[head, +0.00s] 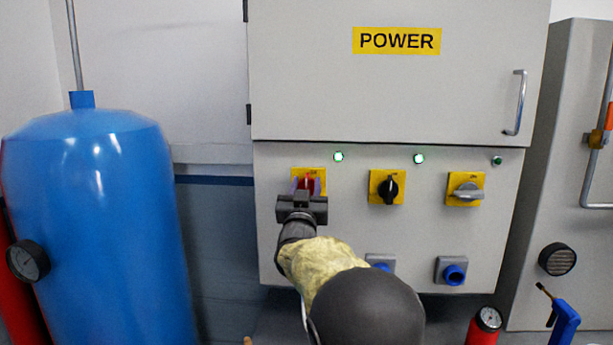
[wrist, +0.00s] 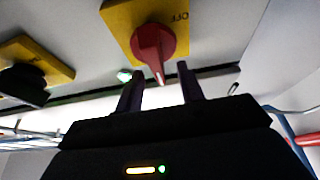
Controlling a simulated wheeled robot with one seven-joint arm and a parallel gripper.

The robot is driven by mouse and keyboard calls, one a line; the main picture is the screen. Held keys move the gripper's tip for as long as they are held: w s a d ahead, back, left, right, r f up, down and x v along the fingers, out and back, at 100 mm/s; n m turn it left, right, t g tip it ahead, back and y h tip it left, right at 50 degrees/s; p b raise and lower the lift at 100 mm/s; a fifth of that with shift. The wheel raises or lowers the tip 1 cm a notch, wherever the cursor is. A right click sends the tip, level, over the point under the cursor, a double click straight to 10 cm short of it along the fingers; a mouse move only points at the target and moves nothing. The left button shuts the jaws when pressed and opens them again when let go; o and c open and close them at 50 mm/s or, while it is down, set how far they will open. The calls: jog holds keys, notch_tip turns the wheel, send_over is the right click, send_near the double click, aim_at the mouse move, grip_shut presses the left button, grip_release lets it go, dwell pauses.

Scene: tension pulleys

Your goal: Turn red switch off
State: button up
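The red switch (head: 308,183) is a rotary knob on a yellow plate (head: 300,174) at the left of the cabinet's lower panel. The wrist view shows the red knob (wrist: 153,44) close up, its white-marked end pointing toward my gripper. An "OFF" label is printed on the plate (wrist: 119,16) beside it, upside down in this view. In the head view my gripper (head: 307,188) partly covers the switch. I cannot tell whether the fingers touch it.
A black switch (head: 388,189) and a grey switch (head: 467,191) sit to the right on yellow plates. Two green lamps (head: 338,156) (head: 419,159) are lit; a third (head: 497,160) looks dim. Blue sockets (head: 454,273) sit below. A blue tank (head: 100,220) stands left.

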jog(key=shift+x, duration=1.15)
grip_shut()
jog(key=shift+f, duration=0.1)
